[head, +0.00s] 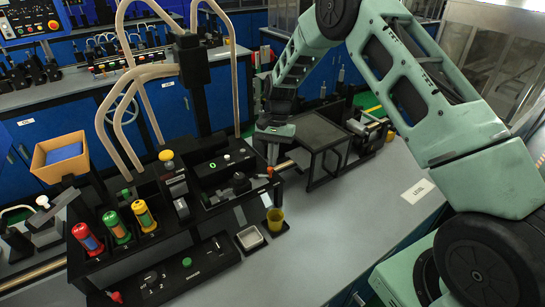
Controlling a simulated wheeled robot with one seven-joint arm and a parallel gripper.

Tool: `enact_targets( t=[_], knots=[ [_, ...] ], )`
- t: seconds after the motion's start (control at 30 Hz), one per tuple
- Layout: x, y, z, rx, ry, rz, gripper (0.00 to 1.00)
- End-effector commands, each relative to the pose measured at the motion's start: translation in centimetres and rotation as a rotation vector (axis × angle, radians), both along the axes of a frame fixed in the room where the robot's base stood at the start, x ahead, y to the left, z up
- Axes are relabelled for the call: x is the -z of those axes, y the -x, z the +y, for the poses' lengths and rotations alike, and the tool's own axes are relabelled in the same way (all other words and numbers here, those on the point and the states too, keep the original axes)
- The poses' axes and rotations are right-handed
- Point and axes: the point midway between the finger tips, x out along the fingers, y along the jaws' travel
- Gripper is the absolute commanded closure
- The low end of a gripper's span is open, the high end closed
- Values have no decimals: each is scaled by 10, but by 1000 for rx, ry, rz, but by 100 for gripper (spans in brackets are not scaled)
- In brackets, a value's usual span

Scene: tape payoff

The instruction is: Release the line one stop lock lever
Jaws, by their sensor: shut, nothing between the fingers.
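My gripper (272,156) points down over the right end of the black machine (214,206), its fingers together and nothing seen between them. Just below the fingers is a small red-tipped lever (268,172). I cannot tell whether the fingers touch it.
Red, green and yellow spools (115,227) stand at the machine's left. A yellow cup (275,219) and a square metal tray (249,239) sit in front. A black open-frame box (325,150) stands right of my gripper. Tall beige hoops (130,90) rise behind. The grey bench (345,235) is clear at front right.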

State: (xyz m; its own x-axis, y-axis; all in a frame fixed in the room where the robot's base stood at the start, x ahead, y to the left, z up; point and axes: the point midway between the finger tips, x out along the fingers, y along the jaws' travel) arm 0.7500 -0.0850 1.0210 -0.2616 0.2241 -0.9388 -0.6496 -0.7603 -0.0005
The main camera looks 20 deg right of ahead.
Motion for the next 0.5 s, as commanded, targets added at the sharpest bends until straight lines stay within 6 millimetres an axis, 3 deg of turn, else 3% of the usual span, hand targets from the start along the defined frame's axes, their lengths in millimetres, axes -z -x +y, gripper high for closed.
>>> enact_targets(
  t=[0.5],
  knots=[
    [0,5,-1,89,1,0,100]
  ],
)
